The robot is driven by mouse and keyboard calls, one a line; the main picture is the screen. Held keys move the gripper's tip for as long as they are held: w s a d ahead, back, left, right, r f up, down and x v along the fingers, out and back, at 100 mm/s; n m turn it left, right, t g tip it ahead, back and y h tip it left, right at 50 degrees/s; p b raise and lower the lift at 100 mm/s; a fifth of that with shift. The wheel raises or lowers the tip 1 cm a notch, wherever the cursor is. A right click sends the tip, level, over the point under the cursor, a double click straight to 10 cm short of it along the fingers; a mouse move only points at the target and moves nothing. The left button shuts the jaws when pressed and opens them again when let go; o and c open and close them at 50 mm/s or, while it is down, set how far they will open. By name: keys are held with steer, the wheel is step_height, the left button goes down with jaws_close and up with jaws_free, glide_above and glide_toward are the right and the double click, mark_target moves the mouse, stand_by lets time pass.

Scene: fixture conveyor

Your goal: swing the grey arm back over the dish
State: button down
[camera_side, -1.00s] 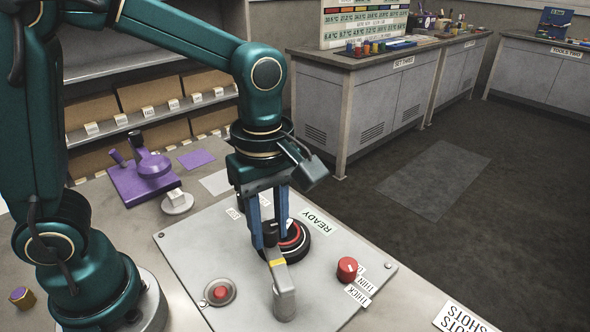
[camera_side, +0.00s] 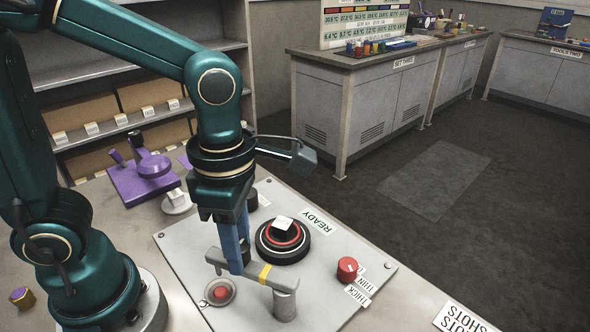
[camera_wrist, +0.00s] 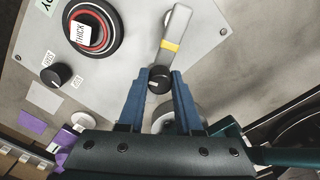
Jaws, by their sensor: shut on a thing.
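The grey arm (camera_side: 258,272) is a flat bar with a yellow band, joined to a short post at the panel's front. It points left, clear of the dish, and also shows in the wrist view (camera_wrist: 178,25). My gripper (camera_side: 237,262) is shut on the black knob (camera_wrist: 159,80) near the arm's free end; its blue fingers hide part of the knob in the side view. The dish (camera_side: 290,257) is a black disc with a red ring, right of and behind my gripper. A white piece (camera_side: 283,223) marked THICK in the wrist view sits on it, uncovered.
A red button (camera_side: 220,293) in a round collar lies just below the arm's free end. A red knob (camera_side: 347,269) stands at the panel's right. A small black dial (camera_wrist: 62,73) and a purple stand (camera_side: 140,186) are behind left.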

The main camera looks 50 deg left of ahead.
steer(key=shift+s+d+r+n, duration=0.1)
steer(key=shift+s+d+n, duration=0.1)
steer(key=shift+n, duration=0.3)
steer(key=c, duration=0.6)
jaws_free()
steer(key=shift+s, duration=0.1)
steer(key=shift+r, duration=2.5)
